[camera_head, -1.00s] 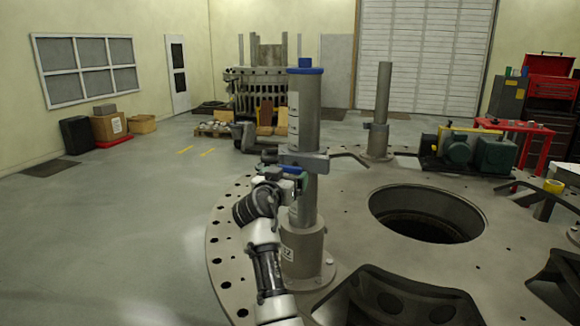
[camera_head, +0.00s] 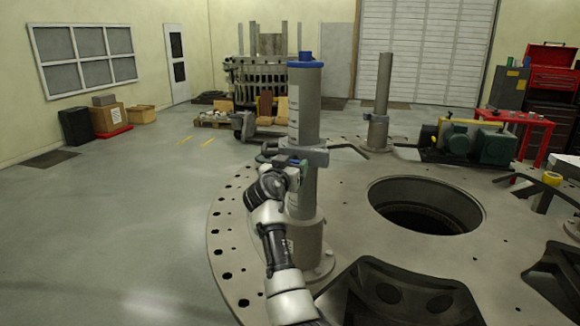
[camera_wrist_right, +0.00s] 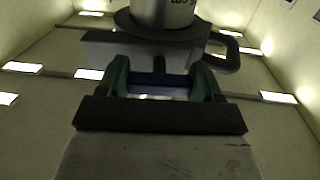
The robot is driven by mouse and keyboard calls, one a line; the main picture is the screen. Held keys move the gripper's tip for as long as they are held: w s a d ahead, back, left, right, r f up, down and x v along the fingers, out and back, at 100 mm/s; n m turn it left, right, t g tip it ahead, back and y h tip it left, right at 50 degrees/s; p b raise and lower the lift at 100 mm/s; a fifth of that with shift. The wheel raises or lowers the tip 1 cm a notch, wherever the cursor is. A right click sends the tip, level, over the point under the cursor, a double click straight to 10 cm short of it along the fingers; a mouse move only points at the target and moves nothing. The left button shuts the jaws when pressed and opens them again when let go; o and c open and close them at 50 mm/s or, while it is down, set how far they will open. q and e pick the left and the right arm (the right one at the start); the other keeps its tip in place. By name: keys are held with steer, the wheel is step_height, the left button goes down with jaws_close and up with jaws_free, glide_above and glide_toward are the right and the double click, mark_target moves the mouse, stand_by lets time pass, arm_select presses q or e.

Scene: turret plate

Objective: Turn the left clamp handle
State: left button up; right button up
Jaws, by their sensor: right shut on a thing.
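The near grey post (camera_head: 306,110) with a blue cap stands on the turret plate (camera_head: 237,240). A grey clamp (camera_head: 316,158) is fitted around the post. My right gripper (camera_head: 291,163) is at the clamp's front left side. In the right wrist view, my right gripper (camera_wrist_right: 162,82) has green fingers shut on the blue clamp handle (camera_wrist_right: 158,79), just below the dark clamp block (camera_wrist_right: 115,48). The fingers hide the handle's ends. A bent loop (camera_wrist_right: 232,52) sticks out from the clamp on the right there. My left gripper is not in view.
A large round hole (camera_head: 425,206) opens in the plate to the right of the post. A second post (camera_head: 381,95) stands behind. Dark brackets (camera_head: 400,300) lie at the front right. The floor (camera_head: 120,220) on the left is clear.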

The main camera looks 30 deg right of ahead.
steer(key=shift+n, duration=1.1)
steer(key=shift+s+d+n, duration=0.1)
steer(key=shift+n, duration=0.7)
steer(key=n, duration=0.4)
steer(key=shift+r+n, duration=0.15)
steer(key=shift+n, duration=0.15)
steer(key=n+p, duration=0.1)
steer(key=n, duration=0.1)
steer(key=n+p, duration=0.2)
steer(key=n, duration=0.1)
steer(key=shift+s+d+r, duration=0.1)
steer(key=shift+s+r, duration=0.05)
steer(key=shift+r, duration=0.05)
steer(key=shift+n+p, duration=1.3)
steer(key=shift+n, duration=1.1)
steer(key=o, duration=0.9)
